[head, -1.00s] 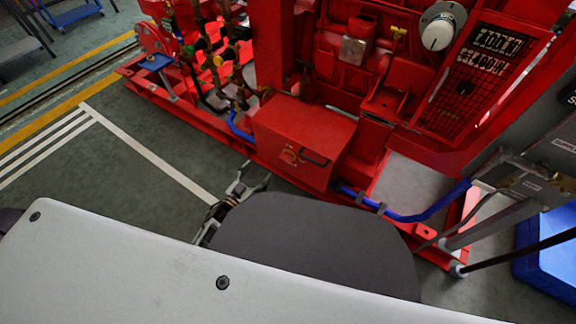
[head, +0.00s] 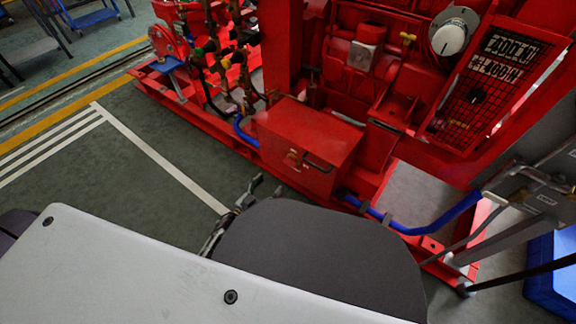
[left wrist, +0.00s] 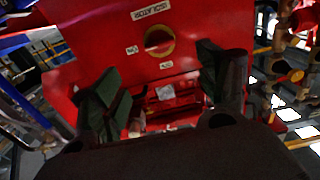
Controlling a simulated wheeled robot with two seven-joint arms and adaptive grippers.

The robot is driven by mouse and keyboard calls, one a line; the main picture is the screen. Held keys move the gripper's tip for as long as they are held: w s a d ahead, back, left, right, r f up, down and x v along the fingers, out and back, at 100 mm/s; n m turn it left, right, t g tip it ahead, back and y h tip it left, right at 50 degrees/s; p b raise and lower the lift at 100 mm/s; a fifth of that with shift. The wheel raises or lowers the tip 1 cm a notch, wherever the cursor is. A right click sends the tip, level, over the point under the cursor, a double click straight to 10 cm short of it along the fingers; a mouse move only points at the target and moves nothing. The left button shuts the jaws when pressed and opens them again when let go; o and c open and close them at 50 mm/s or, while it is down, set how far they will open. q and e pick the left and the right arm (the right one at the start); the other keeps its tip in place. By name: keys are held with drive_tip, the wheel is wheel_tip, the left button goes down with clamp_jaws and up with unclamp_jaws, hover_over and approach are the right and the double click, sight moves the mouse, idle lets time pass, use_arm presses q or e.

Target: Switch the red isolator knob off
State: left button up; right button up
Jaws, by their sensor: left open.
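The red isolator knob (left wrist: 159,41) sits in a yellow round plate on a red box face in the left wrist view, below a white ISOLATOR label (left wrist: 151,9). Two small white labels lie beside and below it; their text is too small to read surely. In the head view the knob (head: 292,160) is small on the front of the red box (head: 308,140). My left gripper (head: 267,187) is open and empty in front of the box, apart from the knob. In the left wrist view its fingers (left wrist: 158,78) stand spread below and either side of the knob. My right gripper is not visible.
A dark handle (head: 319,164) is right of the knob on the box. Blue hoses (head: 430,224) run along the red base frame. Red engine parts and a grille (head: 485,92) rise behind. Green floor (head: 130,190) is clear to the left.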

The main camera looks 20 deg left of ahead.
sight(290, 163)
use_arm(q)
drive_tip(key=b+x, duration=0.5)
drive_tip(key=x, duration=0.8)
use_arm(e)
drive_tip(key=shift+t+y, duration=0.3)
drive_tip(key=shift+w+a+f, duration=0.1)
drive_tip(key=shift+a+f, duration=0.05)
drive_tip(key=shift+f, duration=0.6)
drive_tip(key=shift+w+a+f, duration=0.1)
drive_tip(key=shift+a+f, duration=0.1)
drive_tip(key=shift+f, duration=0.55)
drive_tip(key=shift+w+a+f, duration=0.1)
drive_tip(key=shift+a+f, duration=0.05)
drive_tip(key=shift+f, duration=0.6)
use_arm(q)
drive_tip(key=shift+c, duration=0.4)
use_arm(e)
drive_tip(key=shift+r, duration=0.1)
use_arm(q)
drive_tip(key=c, duration=1)
drive_tip(key=shift+o, duration=0.2)
